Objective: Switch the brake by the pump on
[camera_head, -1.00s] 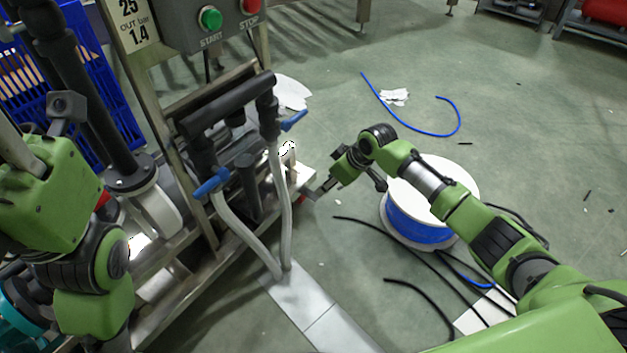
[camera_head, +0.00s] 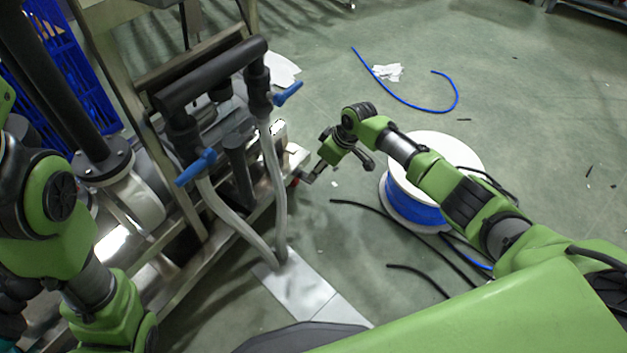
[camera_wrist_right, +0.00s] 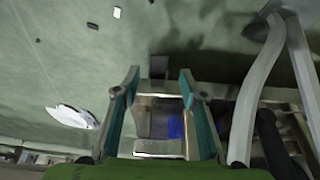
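The pump frame (camera_head: 181,275) stands at the left of the head view, with black pipework and two blue-handled valves (camera_head: 197,167) (camera_head: 287,94). A small red part (camera_head: 294,181) shows at the frame's right end; I cannot tell whether it is the brake. My right gripper (camera_head: 304,177) is low beside that end.
A white reel with a blue band (camera_head: 412,206) stands under my right arm. Black cables (camera_head: 362,206) and a blue hose (camera_head: 405,107) lie on the floor. Two grey hoses (camera_head: 278,200) run down to a floor plate (camera_head: 305,293). Open floor lies beyond.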

